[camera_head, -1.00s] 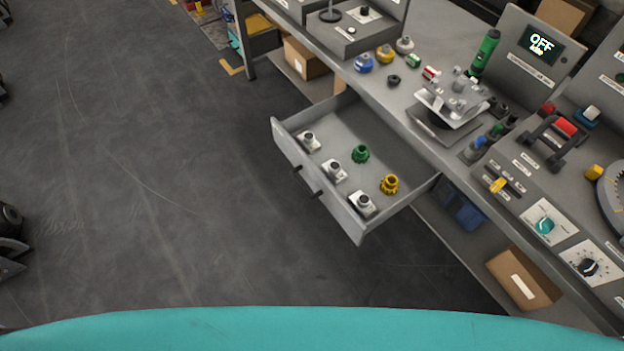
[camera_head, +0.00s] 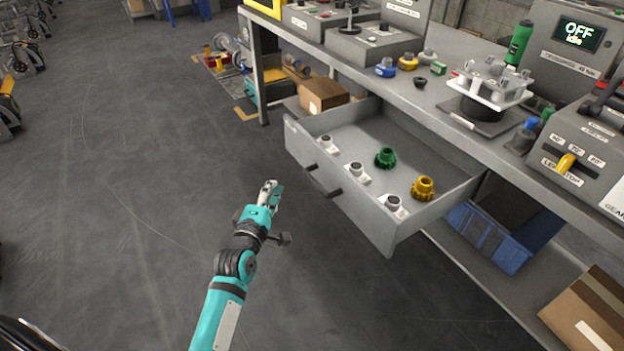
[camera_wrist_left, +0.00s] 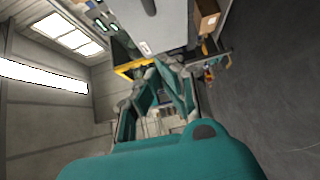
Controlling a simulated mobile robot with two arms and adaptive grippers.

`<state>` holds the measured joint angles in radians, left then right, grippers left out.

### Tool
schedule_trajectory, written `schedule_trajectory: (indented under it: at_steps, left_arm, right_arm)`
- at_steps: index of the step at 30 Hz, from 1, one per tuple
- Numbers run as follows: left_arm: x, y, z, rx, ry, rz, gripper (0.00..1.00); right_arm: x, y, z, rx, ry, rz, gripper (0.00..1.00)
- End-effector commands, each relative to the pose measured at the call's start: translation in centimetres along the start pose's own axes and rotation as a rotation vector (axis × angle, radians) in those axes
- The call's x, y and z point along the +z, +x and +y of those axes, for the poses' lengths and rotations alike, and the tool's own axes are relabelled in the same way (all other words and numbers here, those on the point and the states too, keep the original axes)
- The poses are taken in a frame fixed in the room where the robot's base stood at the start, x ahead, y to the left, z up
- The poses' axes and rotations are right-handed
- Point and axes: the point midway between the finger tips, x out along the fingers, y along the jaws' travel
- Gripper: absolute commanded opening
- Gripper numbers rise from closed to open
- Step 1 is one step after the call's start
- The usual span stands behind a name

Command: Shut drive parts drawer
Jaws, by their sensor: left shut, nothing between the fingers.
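The grey drawer (camera_head: 363,212) stands pulled out from under the workbench in the head view. A black bar handle (camera_head: 323,182) is on its front. Inside are a green gear part (camera_head: 385,157), a yellow gear part (camera_head: 423,188) and several white-based posts. My left gripper (camera_head: 271,188) is shut and empty, in front of the drawer and to the left of the handle, apart from it. My right gripper is in neither view.
The workbench top (camera_head: 440,95) holds a white fixture (camera_head: 492,88), a green bottle and control boxes. A blue crate (camera_head: 505,232) and cardboard boxes sit on the lower shelf. The floor (camera_head: 130,190) in front of the drawer is clear.

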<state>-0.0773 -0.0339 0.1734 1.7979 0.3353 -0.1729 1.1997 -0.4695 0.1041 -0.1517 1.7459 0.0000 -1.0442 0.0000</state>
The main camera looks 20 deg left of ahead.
Motion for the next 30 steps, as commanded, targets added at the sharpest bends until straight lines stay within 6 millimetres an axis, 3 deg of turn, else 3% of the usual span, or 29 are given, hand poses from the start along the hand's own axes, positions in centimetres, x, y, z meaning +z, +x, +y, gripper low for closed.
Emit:
schedule_trajectory:
  at_steps: [8, 19, 24, 30]
  left_arm:
    - [-0.3, 2.7, 0.8, 0.022, -0.023, 0.006, 0.0]
    - [-0.3, 10.5, 0.8, 0.02, -0.019, 0.005, 0.0]
    - [1.7, 12.1, 0.9, 0.019, -0.022, 0.004, 0.0]
    - [2.5, 12.8, 0.9, 0.017, -0.02, 0.005, 0.0]
  right_arm:
    - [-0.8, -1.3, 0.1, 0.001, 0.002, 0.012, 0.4]
    - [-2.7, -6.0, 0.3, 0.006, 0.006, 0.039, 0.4]
    - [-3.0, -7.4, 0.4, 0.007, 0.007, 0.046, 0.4]
    - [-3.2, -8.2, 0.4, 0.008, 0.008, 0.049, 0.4]
